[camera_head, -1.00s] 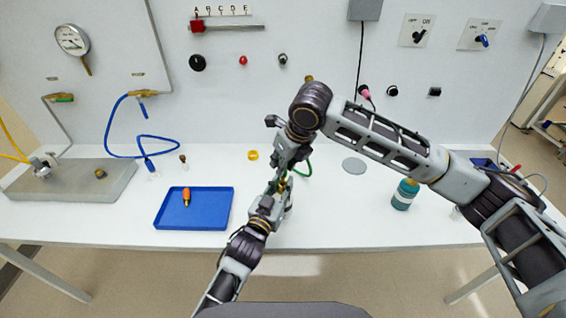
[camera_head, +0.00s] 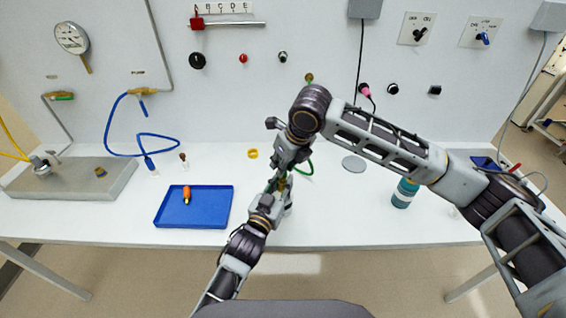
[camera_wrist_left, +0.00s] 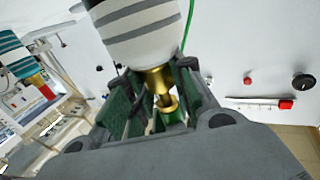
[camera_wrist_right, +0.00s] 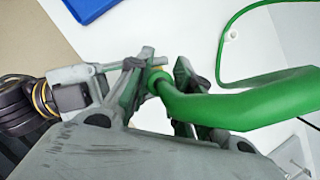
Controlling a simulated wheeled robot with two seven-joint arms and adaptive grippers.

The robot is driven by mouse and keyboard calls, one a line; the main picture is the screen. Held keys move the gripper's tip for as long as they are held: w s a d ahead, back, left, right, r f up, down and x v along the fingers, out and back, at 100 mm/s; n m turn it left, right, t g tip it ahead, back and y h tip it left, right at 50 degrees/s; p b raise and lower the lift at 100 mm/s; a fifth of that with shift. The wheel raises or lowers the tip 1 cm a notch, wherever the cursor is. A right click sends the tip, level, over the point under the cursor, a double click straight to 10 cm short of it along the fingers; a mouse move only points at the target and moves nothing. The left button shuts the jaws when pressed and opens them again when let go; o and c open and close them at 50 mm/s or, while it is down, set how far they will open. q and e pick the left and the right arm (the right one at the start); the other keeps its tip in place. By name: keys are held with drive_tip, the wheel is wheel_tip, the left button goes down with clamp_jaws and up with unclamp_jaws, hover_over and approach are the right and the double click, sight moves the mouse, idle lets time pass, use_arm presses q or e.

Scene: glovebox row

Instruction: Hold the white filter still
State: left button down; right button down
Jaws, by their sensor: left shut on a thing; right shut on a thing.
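The white filter (camera_wrist_left: 140,32), with grey bands, fills the top of the left wrist view, its brass end (camera_wrist_left: 158,82) pointing down between my fingers. My left gripper (camera_wrist_left: 150,108) is shut on the filter at this brass end. In the head view my left gripper (camera_head: 272,192) is near the middle front of the bench, and most of the filter is hidden. My right gripper (camera_wrist_right: 158,72) is shut on the end of a green hose (camera_wrist_right: 215,108). In the head view it is just above and close to the left one. Whether hose and filter touch is hidden.
A blue tray (camera_head: 212,219) with an orange-handled piece (camera_head: 187,194) lies to the left. A teal-banded cylinder (camera_head: 404,194) stands right, under my right forearm. A grey slab (camera_head: 60,190) is at far left. The front centre-right bench is clear.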

drive_tip(key=shift+f, duration=0.95)
idle(0.3)
drive_tip(key=c, duration=1.2)
unclamp_jaws()
drive_tip(key=shift+r, duration=0.1)
drive_tip(key=shift+v, duration=5.85)
